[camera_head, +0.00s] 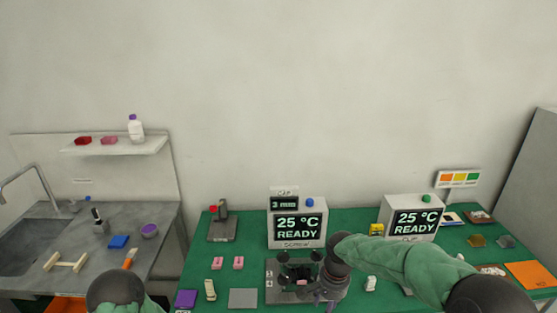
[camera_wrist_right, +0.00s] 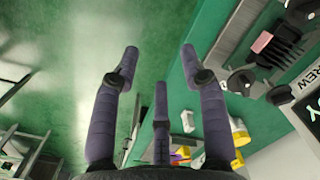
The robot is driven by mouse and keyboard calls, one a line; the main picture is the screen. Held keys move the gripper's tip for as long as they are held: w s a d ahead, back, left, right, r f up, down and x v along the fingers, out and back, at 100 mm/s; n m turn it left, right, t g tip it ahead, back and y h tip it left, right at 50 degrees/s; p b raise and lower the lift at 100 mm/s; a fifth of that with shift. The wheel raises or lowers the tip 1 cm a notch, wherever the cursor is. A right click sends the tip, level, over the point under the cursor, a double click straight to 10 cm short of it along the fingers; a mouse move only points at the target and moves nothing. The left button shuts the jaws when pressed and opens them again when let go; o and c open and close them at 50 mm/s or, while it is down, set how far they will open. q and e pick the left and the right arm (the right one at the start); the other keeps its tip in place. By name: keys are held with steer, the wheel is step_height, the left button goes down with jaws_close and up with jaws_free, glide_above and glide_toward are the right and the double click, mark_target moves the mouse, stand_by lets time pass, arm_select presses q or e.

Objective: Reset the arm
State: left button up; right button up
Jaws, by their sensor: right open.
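My right arm comes in from the right in the head view. Its gripper (camera_head: 326,296) is over the front middle of the green table, at the right side of a dark fixture (camera_head: 272,293) with black knobs. In the right wrist view the purple-grey fingers (camera_wrist_right: 160,75) are spread open with nothing between them. The fixture also shows at the upper right there, with a pink piece (camera_wrist_right: 262,42) on it. Of my left arm only a rounded part shows at the lower left of the head view; its gripper is out of view.
Two "25 °C READY" displays (camera_head: 299,228) (camera_head: 418,222) stand behind the fixture. A grey stand with a red knob (camera_head: 213,209) is at the back left. A grey plate (camera_head: 243,298), pink pieces (camera_head: 238,263) and a purple pad (camera_head: 186,298) lie left. A sink counter (camera_head: 60,235) stands further left.

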steer(key=s+a+f+n+y, duration=0.2)
steer(key=s+f, duration=0.2)
steer(key=f, duration=0.7)
steer(key=s+a+f+n+y, duration=0.1)
steer(key=s+f+n, duration=0.2)
steer(key=s+f, duration=1.3)
steer(key=shift+s+a+t, duration=0.3)
steer(key=shift+s, duration=0.9)
steer(key=shift+f, duration=0.1)
steer(key=shift+c, duration=0.5)
